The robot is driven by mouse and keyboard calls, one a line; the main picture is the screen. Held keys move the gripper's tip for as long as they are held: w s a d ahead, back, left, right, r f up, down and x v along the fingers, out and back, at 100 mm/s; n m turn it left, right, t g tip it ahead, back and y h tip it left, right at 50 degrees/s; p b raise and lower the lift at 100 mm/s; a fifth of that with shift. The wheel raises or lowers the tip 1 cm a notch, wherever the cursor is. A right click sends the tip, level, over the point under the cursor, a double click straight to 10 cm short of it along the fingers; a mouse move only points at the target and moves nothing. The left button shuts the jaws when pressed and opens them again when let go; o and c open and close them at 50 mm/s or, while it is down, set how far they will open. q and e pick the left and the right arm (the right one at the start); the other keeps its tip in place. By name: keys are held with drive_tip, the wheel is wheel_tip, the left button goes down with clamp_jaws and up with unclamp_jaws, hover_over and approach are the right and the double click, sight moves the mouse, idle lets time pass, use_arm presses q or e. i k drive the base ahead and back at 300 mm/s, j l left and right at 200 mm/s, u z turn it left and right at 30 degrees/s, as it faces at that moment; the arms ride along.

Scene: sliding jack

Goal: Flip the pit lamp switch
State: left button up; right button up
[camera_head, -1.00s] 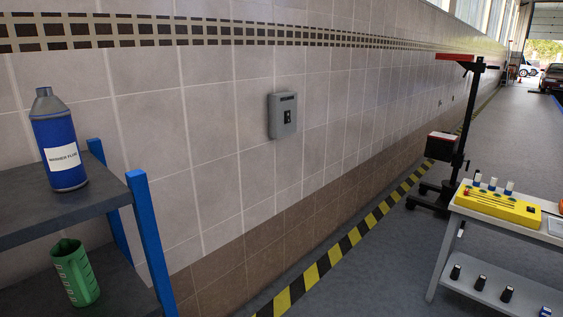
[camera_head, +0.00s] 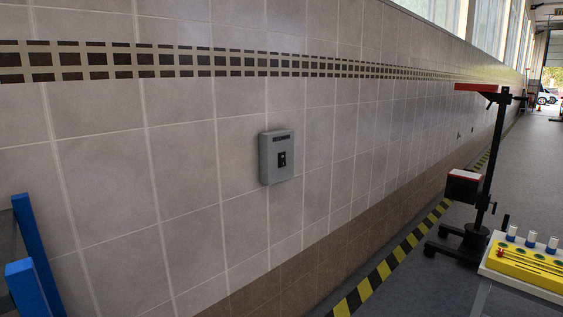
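The grey switch box (camera_head: 277,157) is fixed to the tiled wall, near the middle of the view. Neither of my grippers shows in this view.
A blue-posted shelf (camera_head: 30,255) stands at the lower left. A black wheeled stand (camera_head: 487,175) with a red top arm is at the right, beside a bench with a yellow tray (camera_head: 530,262). Yellow-black floor tape (camera_head: 385,270) runs along the wall; the wall before the box is clear.

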sight(283, 157)
drive_tip(key=i+j+z, duration=0.4)
drive_tip(key=i, duration=0.5)
drive_tip(key=i+j+z, duration=0.45)
drive_tip(key=i+j, duration=0.35)
